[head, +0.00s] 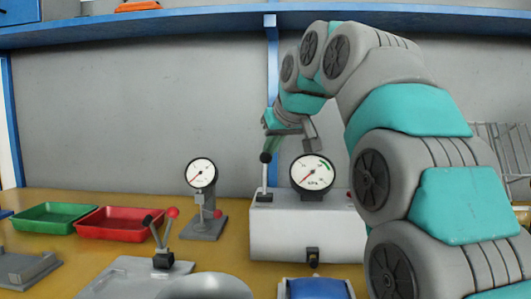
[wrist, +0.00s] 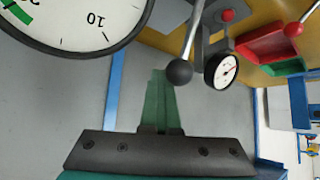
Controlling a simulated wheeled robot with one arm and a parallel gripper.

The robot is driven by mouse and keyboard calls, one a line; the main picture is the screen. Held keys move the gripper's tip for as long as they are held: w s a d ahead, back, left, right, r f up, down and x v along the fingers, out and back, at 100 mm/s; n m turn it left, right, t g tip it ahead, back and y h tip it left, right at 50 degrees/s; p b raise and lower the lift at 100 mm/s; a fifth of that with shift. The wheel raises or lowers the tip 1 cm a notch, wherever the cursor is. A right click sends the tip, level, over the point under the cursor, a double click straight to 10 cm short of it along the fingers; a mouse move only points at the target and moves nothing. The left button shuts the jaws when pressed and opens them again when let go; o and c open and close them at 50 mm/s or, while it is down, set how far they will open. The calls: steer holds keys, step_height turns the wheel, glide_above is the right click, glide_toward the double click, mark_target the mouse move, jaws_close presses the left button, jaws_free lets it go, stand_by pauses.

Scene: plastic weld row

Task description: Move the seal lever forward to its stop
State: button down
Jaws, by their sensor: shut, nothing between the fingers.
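A lever with a black ball knob (head: 265,157) stands nearly upright on the left end of a white box (head: 300,228) with a round dial gauge (head: 312,174). No label shows that this is the seal lever. My gripper (head: 270,146) is just above the knob, its green fingers pointing down; the head view does not settle whether they touch. In the wrist view the fingers (wrist: 158,85) are shut together and empty. The knob (wrist: 180,72) is just right of their tips there, with its metal rod (wrist: 192,32) running up the picture. The large gauge (wrist: 70,18) fills the upper left.
A small gauge on a stand (head: 201,175) is left of the box. A red tray (head: 113,225) and a green tray (head: 54,218) lie further left. Two more levers, black-knobbed (head: 148,220) and red-knobbed (head: 173,212), rise in front. A blue shelf (head: 180,22) runs overhead.

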steer(key=shift+s+f, duration=0.45)
steer(key=shift+f, duration=0.25)
steer(key=shift+s+f, duration=0.1)
steer(key=shift+f, duration=0.1)
steer(key=shift+d+f, duration=0.1)
steer(key=shift+f, duration=0.1)
steer(key=shift+s+f+b, duration=0.1)
steer(key=shift+s+b, duration=0.2)
steer(key=shift+s, duration=0.05)
steer(key=shift+w+g, duration=0.1)
steer(key=shift+g, duration=0.2)
steer(key=shift+r, duration=0.65)
steer(key=shift+w+r+p, duration=0.25)
steer(key=shift+w+p, duration=0.3)
steer(key=shift+w, duration=0.05)
step_height(320, 180, up, 7)
steer(key=p, duration=0.6)
